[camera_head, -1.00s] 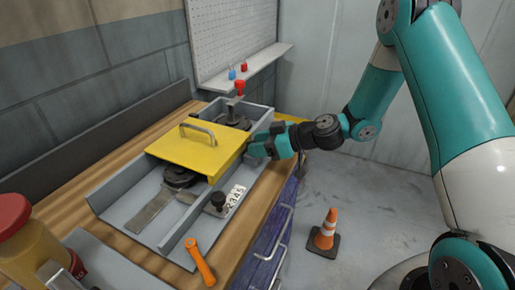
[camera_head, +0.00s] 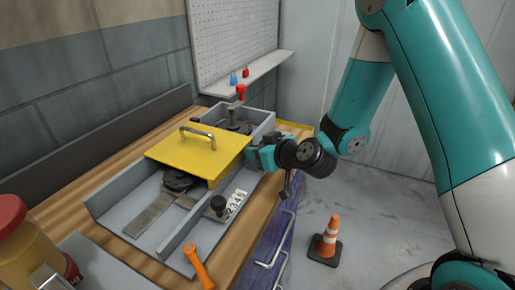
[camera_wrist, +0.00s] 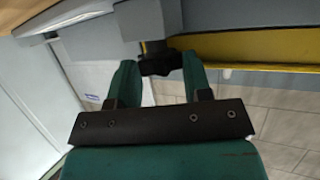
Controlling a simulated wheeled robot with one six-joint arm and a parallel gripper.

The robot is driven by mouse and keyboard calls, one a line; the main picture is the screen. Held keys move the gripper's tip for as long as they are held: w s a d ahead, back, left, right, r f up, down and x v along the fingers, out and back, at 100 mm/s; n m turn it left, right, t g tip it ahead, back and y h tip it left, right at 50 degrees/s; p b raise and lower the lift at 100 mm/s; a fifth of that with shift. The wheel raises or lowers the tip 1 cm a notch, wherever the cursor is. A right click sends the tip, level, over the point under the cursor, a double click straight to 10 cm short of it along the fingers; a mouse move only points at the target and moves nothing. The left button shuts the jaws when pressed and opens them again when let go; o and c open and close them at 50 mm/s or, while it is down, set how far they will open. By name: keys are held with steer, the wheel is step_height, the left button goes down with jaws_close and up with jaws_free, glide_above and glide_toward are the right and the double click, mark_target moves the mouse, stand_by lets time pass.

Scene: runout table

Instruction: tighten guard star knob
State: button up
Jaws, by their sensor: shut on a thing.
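The yellow guard (camera_head: 200,155) with a grey arch handle covers part of a grey tray-like frame (camera_head: 128,232) on the bench. In the wrist view a black star knob (camera_wrist: 160,62) on a dark stem sits below a grey block, beside a yellow edge. My gripper (camera_wrist: 160,76) has one green finger on each side of the knob and is shut on it. In the head view my gripper (camera_head: 256,157) is at the guard's right edge, and the star knob is hidden there behind the gripper.
A black-knobbed post (camera_head: 219,204) and a numbered plate (camera_head: 237,200) are nearer. An orange handle (camera_head: 197,264) stands at the front. A red-topped yellow object (camera_head: 22,235) is at left. A traffic cone (camera_head: 328,235) stands on the floor to the right.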

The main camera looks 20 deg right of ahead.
stand_by(0.3)
steer(key=o, duration=0.9)
steer(key=shift+o, duration=0.2)
